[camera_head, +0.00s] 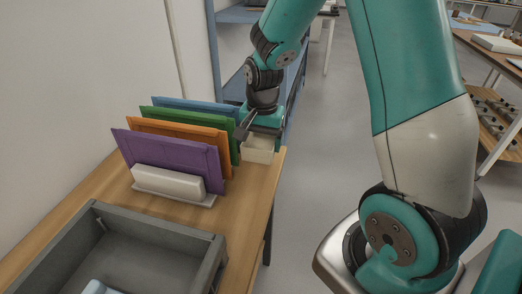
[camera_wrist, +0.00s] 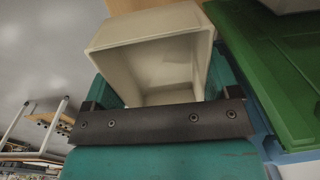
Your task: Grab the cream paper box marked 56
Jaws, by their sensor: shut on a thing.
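The cream paper box (camera_head: 257,152) is at the far right corner of the wooden table, just right of the coloured folders. It is open-topped and looks empty in the wrist view (camera_wrist: 150,47). No 56 marking is visible. My gripper (camera_head: 263,132) reaches down over the box from above. In the wrist view its teal fingers (camera_wrist: 168,88) lie on either side of the box and are shut on it. I cannot tell whether the box still touches the table.
Purple (camera_head: 170,155), orange (camera_head: 185,130), green and blue folders stand upright in a white rack (camera_head: 172,190), close left of the box. A grey tray (camera_head: 150,233) sits at the table's near end. The wooden table's (camera_head: 240,205) right edge is close by. Blue shelving (camera_head: 233,15) stands behind.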

